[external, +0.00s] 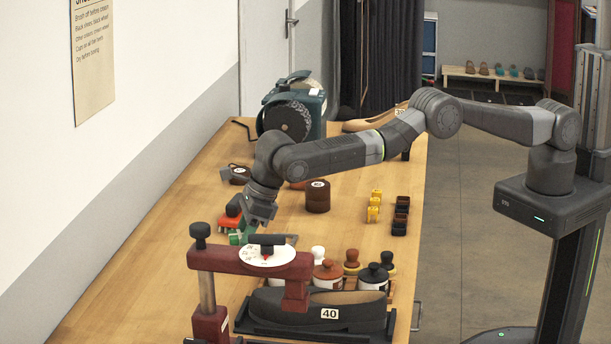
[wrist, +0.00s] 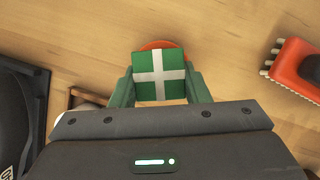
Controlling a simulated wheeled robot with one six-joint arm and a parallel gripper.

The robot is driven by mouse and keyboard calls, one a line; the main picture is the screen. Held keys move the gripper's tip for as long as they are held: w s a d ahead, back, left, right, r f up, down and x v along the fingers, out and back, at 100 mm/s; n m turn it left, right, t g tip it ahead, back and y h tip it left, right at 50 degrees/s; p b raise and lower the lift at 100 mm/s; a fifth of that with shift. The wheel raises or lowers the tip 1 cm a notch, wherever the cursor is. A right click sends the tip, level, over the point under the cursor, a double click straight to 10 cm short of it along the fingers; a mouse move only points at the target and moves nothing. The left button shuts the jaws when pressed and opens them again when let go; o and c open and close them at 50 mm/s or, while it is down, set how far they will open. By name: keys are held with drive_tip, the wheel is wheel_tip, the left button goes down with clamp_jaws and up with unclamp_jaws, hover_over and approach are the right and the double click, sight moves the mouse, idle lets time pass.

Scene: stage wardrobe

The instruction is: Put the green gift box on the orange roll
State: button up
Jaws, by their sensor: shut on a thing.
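The green gift box (wrist: 160,76) with a white cross on its top is between the two fingers of my gripper (wrist: 160,90) in the wrist view. My gripper is shut on it. In the external view the box (external: 236,238) shows small and partly hidden under my gripper (external: 259,213), low over the table. The orange roll (wrist: 163,44) shows only as a rounded rim past the box's far edge in the wrist view; the box covers the rest. I cannot tell whether box and roll touch.
An orange-red brush (wrist: 296,67) with pale bristles lies to the right in the wrist view. A dark red press (external: 247,259) and a black shoe (external: 330,312) stand near my gripper. A brown roll (external: 317,197) stands behind, with bare table around it.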

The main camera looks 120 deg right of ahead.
drive_tip(key=shift+f, duration=0.1)
drive_tip(key=o, duration=1)
drive_tip(key=shift+c, duration=0.2)
drive_tip(key=b+v, duration=0.2)
drive_tip(key=v, duration=1)
drive_tip(key=shift+b, duration=0.4)
drive_tip(key=shift+s+a, duration=0.1)
